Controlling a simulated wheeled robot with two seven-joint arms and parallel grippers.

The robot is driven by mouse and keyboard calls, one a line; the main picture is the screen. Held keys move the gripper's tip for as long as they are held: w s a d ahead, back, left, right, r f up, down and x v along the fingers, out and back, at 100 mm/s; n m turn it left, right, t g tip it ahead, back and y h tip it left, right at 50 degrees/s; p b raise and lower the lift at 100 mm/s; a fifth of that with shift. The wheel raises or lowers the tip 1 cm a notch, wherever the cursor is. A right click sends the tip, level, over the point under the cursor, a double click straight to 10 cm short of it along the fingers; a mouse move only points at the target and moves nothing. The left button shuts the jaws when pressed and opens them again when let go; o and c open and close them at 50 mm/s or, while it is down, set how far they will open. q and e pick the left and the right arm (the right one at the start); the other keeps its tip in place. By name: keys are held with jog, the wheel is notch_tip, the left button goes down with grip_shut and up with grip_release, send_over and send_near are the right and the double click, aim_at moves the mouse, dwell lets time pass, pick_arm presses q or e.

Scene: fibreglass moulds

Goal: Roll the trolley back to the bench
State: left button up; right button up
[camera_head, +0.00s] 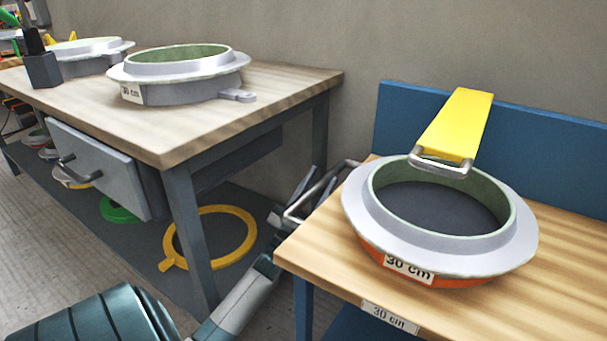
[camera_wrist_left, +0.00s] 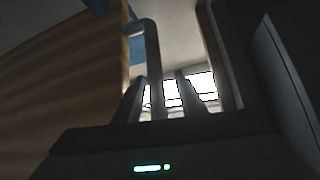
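The trolley (camera_head: 314,254), in the head view, has a wooden top, blue frame and label "30 cm". It stands at the right, with a gap between it and the wooden-topped bench (camera_head: 290,88) at the left. A metal handle (camera_head: 288,214) sticks out from its left side. My left gripper (camera_head: 313,184) is at this handle, its two fingers apart. In the left wrist view a grey bar of the handle (camera_wrist_left: 152,60) rises by the open fingers (camera_wrist_left: 160,95); contact cannot be told. My right gripper is not in view.
Grey moulds (camera_head: 190,90) stand on the bench. A bench drawer (camera_head: 100,170) juts out. A yellow ring (camera_head: 247,232) lies on the lower shelf.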

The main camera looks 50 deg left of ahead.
pick_arm(q)
jog(key=p+v, duration=0.2)
jog(key=v, duration=1.5)
jog(key=shift+s, duration=0.15)
jog(key=shift+s+a+f, duration=0.1)
